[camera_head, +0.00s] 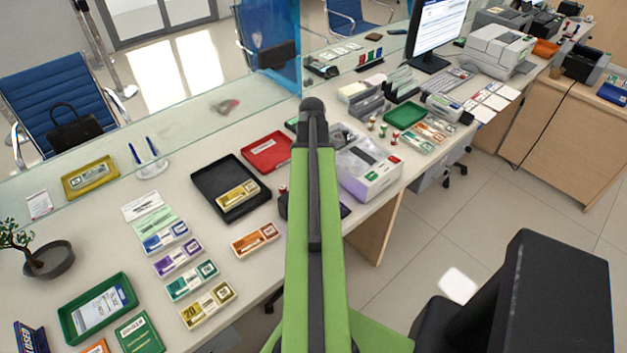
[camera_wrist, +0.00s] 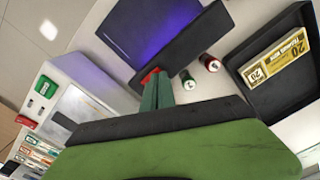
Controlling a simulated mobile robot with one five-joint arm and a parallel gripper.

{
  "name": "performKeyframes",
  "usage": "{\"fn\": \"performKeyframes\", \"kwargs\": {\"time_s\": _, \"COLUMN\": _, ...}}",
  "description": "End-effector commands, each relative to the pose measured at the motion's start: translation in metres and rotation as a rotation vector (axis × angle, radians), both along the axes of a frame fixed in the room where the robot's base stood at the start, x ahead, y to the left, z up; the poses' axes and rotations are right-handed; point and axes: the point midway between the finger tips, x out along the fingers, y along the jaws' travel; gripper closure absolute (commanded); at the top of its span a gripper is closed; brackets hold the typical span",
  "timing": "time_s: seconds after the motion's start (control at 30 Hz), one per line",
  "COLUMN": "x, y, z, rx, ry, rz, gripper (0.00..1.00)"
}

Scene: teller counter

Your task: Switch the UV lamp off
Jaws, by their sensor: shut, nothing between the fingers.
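The UV lamp (camera_wrist: 185,45) is a dark bar over a dark panel (camera_wrist: 135,25) at the top of the wrist view. Violet light glows on the panel, so the lamp is lit. A small red part, which looks like its switch (camera_wrist: 150,75), sits at the bar's near edge. My gripper (camera_wrist: 156,88) is shut and empty, its green fingers right at this red part; I cannot tell whether they touch it. In the head view my green arm hides the gripper and most of the lamp; a dark edge of the panel (camera_head: 345,210) shows right of the arm.
A red-ended roll (camera_wrist: 211,62) and a green-ended roll (camera_wrist: 187,80) stand close by the lamp. A black tray (camera_head: 204,208) holds a yellow banknote bundle (camera_head: 237,196). A white machine (camera_head: 366,172) stands beyond the arm. A glass screen (camera_head: 180,140) runs along the counter.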

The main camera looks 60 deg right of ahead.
Motion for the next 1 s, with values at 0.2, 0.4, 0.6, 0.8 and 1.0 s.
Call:
{"fn": "performKeyframes", "kwargs": {"time_s": 0.2, "x": 0.0, "y": 0.0, "z": -0.004, "rx": 0.0, "ry": 0.0, "rz": 0.0, "gripper": 1.0}}
{"fn": "performKeyframes", "kwargs": {"time_s": 0.4, "x": 0.0, "y": 0.0, "z": -0.007, "rx": 0.0, "ry": 0.0, "rz": 0.0, "gripper": 1.0}}
{"fn": "performKeyframes", "kwargs": {"time_s": 0.6, "x": 0.0, "y": 0.0, "z": 0.004, "rx": 0.0, "ry": 0.0, "rz": 0.0, "gripper": 1.0}}
{"fn": "performKeyframes", "kwargs": {"time_s": 0.8, "x": 0.0, "y": 0.0, "z": 0.024, "rx": 0.0, "ry": 0.0, "rz": 0.0, "gripper": 1.0}}
{"fn": "performKeyframes", "kwargs": {"time_s": 1.0, "x": 0.0, "y": 0.0, "z": 0.042, "rx": 0.0, "ry": 0.0, "rz": 0.001, "gripper": 1.0}}
